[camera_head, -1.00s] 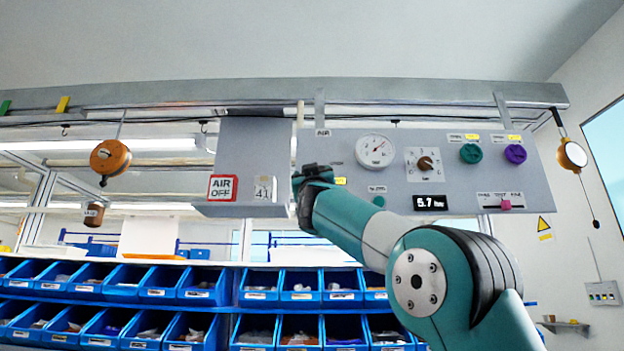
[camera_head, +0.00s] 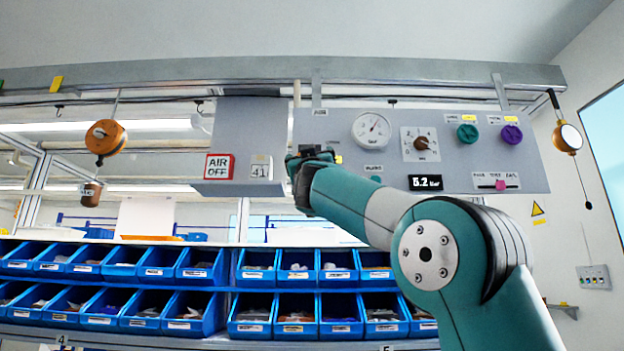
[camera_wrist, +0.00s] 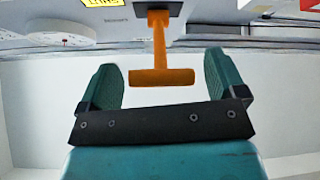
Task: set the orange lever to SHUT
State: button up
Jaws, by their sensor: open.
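The orange lever (camera_wrist: 160,76) shows in the wrist view as a stem coming down from a dark mount, with a crossbar at its end. My gripper (camera_wrist: 161,78) is open, with one teal finger on each side of the lever's crossbar. Gaps show between the crossbar and both fingers, so it is not gripped. In the head view my gripper (camera_head: 310,165) is at the left part of the grey panel (camera_head: 455,180), and my arm hides the lever there. The lever's position words cannot be read; a yellow label (camera_wrist: 103,2) is partly cut off.
The panel also carries a round gauge (camera_head: 371,130), a rotary knob (camera_head: 421,144), a green knob (camera_head: 467,133), a purple knob (camera_head: 511,134), a pink slider (camera_head: 500,185) and a display (camera_head: 425,183) reading about 5.2. Blue bins (camera_head: 255,315) stand below.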

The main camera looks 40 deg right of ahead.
jog(key=b+v, duration=0.7)
jog(key=v, duration=0.8)
jog(key=shift+s+a+f, duration=0.1)
jog(key=shift+f, duration=0.05)
jog(key=w+a+f+n+y, duration=0.5)
jog(key=w+f+y, duration=0.1)
jog(key=f+y, duration=0.25)
jog(key=s+a+f+n+g+y, duration=0.15)
jog(key=a+f+g+y, duration=0.35)
jog(key=f, duration=0.8)
jog(key=a+f+n+g+y, duration=0.2)
jog(key=a+f+g+y, duration=0.3)
jog(key=f, duration=0.7)
jog(key=s+a+f+n+g, duration=0.1)
jog(key=s+a+f+g, duration=0.25)
jog(key=s+f, duration=0.4)
jog(key=s+a+f+n+g+y, duration=0.15)
jog(key=s+f+g, duration=0.25)
jog(key=s+f, duration=0.4)
jog(key=s+a+f+n+g, duration=0.1)
jog(key=s+a+f+g, duration=0.25)
jog(key=s+f, duration=0.45)
notch_tip(320, 180, up, 14)
jog(key=s+p, duration=0.1)
jog(key=p, duration=1.1)
jog(key=shift+d, duration=0.25)
